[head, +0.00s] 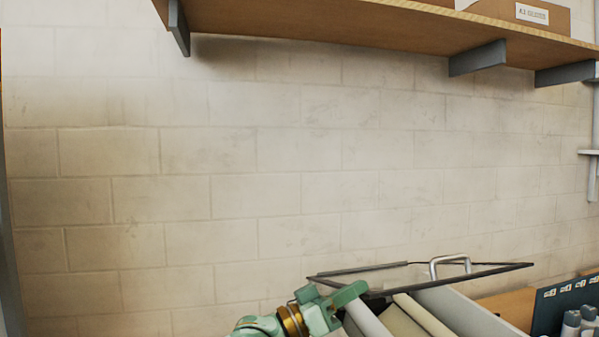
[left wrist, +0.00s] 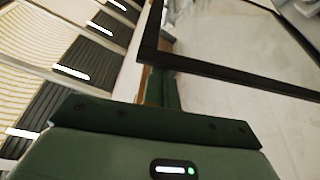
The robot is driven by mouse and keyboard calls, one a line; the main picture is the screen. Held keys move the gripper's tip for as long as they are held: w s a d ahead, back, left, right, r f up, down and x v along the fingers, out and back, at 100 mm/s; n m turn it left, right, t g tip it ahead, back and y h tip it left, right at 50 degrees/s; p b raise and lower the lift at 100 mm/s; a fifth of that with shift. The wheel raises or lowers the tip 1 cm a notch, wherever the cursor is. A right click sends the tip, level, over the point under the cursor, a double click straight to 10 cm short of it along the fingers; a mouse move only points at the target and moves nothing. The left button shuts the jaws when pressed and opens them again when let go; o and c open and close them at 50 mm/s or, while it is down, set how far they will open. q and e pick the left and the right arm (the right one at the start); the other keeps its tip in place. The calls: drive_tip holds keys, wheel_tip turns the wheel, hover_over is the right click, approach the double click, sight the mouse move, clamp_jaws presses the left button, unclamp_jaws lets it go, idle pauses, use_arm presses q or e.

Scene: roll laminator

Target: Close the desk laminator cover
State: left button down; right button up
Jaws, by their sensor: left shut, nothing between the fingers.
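The desk laminator (head: 467,308) is at the bottom right of the head view, with its pale rollers (head: 425,315) exposed. Its cover (head: 495,269) is a clear panel in a thin dark frame with a metal handle (head: 450,261). It stands raised above the rollers, seen nearly edge-on. My left gripper (head: 352,292) is shut and empty at the cover's near left corner. In the left wrist view the dark cover frame (left wrist: 230,75) crosses just beyond the shut fingers (left wrist: 160,90); I cannot tell whether they touch it. My right gripper is not in view.
A wooden shelf (head: 330,22) on grey brackets runs along the top of the block wall (head: 230,180). Right of the laminator are a wooden surface (head: 508,304), a dark labelled rack (head: 560,300) and grey bottles (head: 571,322). The space before the wall at left is clear.

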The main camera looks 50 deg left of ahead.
use_arm(q)
wheel_tip(320, 180, down, 10)
drive_tip(key=s+d+m+h+b, duration=0.1)
drive_tip(key=d+m+b, duration=0.1)
drive_tip(key=m+b, duration=0.2)
drive_tip(key=shift+d+h+b, duration=0.15)
drive_tip(key=shift+h+b, duration=0.25)
drive_tip(key=shift+b, duration=0.55)
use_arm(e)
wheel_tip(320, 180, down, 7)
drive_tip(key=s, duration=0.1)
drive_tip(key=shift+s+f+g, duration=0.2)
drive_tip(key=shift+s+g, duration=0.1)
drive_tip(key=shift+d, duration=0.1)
use_arm(q)
wheel_tip(320, 180, up, 5)
drive_tip(key=p, duration=0.5)
drive_tip(key=v, duration=1)
drive_tip(key=shift+a+f, duration=0.25)
drive_tip(key=shift+f, duration=0.2)
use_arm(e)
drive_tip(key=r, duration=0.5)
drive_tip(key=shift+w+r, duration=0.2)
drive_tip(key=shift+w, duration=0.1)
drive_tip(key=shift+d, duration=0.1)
